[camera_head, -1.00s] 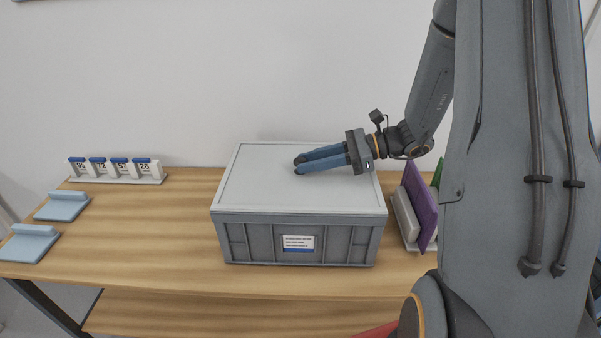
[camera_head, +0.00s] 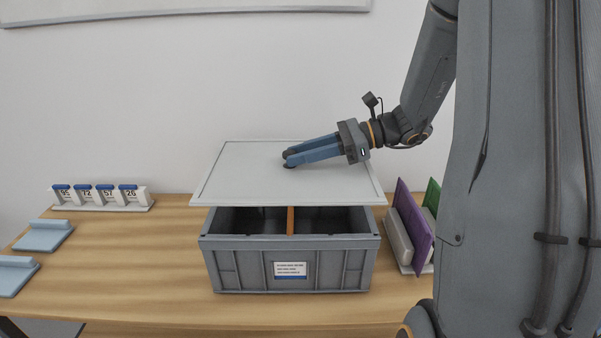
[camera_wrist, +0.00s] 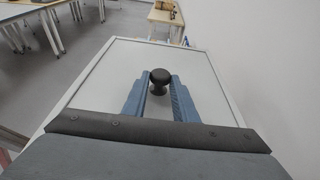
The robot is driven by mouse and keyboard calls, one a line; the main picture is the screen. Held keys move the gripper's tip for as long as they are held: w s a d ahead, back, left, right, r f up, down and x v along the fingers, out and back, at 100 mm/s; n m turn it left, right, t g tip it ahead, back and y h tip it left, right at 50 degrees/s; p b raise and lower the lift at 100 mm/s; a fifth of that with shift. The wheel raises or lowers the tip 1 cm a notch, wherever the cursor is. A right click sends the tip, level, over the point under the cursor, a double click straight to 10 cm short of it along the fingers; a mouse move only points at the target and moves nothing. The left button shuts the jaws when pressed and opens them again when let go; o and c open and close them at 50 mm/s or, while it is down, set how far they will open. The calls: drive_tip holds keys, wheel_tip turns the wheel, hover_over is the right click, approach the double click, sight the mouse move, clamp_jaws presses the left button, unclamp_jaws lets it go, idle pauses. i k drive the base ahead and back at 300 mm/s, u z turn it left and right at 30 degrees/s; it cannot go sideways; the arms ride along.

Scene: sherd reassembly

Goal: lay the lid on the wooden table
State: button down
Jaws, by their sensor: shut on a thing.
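The lid (camera_head: 240,177) is a flat light-grey panel with a raised rim. It is held above the grey crate (camera_head: 240,262), and a gap shows between the lid's front edge and the crate. My gripper (camera_head: 287,160) is shut on the lid's dark round knob, which shows clearly between the blue fingers in the wrist view (camera_wrist: 159,77). The crate stands on the wooden table (camera_head: 120,260). Its open front part shows a dark inside with an orange-brown divider (camera_head: 290,219). The lid hides the back of the crate.
A rack with purple (camera_head: 412,222) and green panels stands close to the crate's right. A row of numbered tags (camera_head: 100,196) is at the back left. Two light-blue pads (camera_head: 43,235) lie at the left edge. Bare table lies between the pads and the crate.

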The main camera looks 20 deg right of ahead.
sight(115, 262)
drive_tip(key=z, duration=3.55)
drive_tip(key=k, duration=2.9)
drive_tip(key=u, duration=1.8)
